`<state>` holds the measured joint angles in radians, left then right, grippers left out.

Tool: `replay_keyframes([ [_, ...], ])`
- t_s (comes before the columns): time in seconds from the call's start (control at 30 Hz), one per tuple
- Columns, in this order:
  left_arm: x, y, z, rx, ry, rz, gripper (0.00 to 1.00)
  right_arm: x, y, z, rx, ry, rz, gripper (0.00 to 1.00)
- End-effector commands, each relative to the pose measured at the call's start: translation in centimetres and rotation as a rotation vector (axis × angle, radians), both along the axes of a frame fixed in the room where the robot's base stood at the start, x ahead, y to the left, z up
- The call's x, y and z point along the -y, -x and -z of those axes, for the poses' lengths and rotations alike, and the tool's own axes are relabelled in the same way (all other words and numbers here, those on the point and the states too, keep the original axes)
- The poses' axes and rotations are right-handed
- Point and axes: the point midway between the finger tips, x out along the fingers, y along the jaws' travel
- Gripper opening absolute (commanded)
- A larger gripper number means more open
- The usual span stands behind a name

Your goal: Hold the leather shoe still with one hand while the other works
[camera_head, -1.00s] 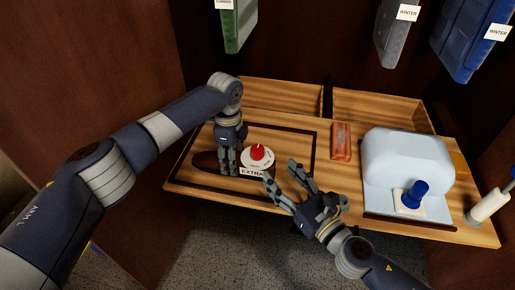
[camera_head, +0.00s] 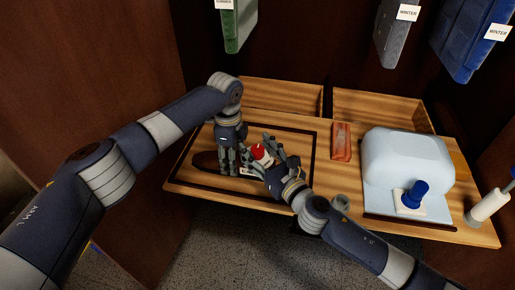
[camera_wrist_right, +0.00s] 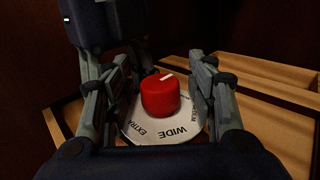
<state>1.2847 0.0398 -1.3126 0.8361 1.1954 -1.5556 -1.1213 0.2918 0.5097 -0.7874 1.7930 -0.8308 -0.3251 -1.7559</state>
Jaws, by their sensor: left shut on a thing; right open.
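The dark brown leather shoe (camera_head: 205,160) lies on the wooden bench inside a dark rectangular outline. My left gripper (camera_head: 228,170) points down over it and is shut on it; the fingers hide part of the shoe. Beside it is a red knob (camera_head: 257,151) with a white pointer line. In the right wrist view the red knob (camera_wrist_right: 160,96) sits on a white dial (camera_wrist_right: 178,133) lettered EXTRA, WIDE and a partly hidden MEDIUM. My right gripper (camera_head: 265,154) is open, with its fingers on either side of the knob and visible gaps to it.
A light blue rounded machine (camera_head: 405,158) with a blue knob (camera_head: 413,194) stands on the right of the bench. A reddish block (camera_head: 341,142) lies mid-bench. Two open wooden bins (camera_head: 283,97) stand behind. Green, grey and blue items hang above. A white cylinder (camera_head: 488,206) is at far right.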

Motion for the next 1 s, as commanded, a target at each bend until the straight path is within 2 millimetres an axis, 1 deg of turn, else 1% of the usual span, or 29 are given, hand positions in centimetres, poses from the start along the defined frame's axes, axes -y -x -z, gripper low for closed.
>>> replay_keyframes([
  [0.27, 0.01, 0.12, 0.22, -0.004, 0.0, 0.0, 0.12, -0.11, -0.15, 0.05, 0.0, 0.0, -0.001, 0.52],
  [0.3, 0.01, 0.12, 0.22, -0.003, 0.0, 0.0, 0.12, -0.11, -0.15, 0.05, 0.0, 0.0, -0.001, 0.48],
  [0.37, 0.01, 0.12, 0.22, -0.003, 0.0, 0.0, 0.12, -0.1, -0.14, 0.05, 0.0, 0.0, -0.001, 0.34],
  [0.4, 0.01, 0.12, 0.22, -0.003, 0.0, 0.0, 0.12, -0.1, -0.14, 0.05, 0.0, 0.0, -0.001, 0.25],
  [0.47, 0.01, 0.12, 0.22, -0.003, 0.0, 0.0, 0.12, -0.09, -0.13, 0.05, 0.0, 0.0, -0.001, 0.11],
  [0.5, 0.01, 0.12, 0.22, -0.003, 0.0, 0.0, 0.12, -0.09, -0.13, 0.05, 0.0, 0.0, -0.001, 0.07],
  [0.77, 0.01, 0.12, 0.21, -0.003, 0.0, 0.0, 0.12, -0.14, -0.13, 0.06, 0.0, 0.0, 0.011, 0.07],
  [1.0, 0.02, 0.12, 0.2, -0.003, 0.0, 0.001, 0.12, -0.31, -0.13, 0.07, -0.001, -0.001, 0.104, 0.07],
])
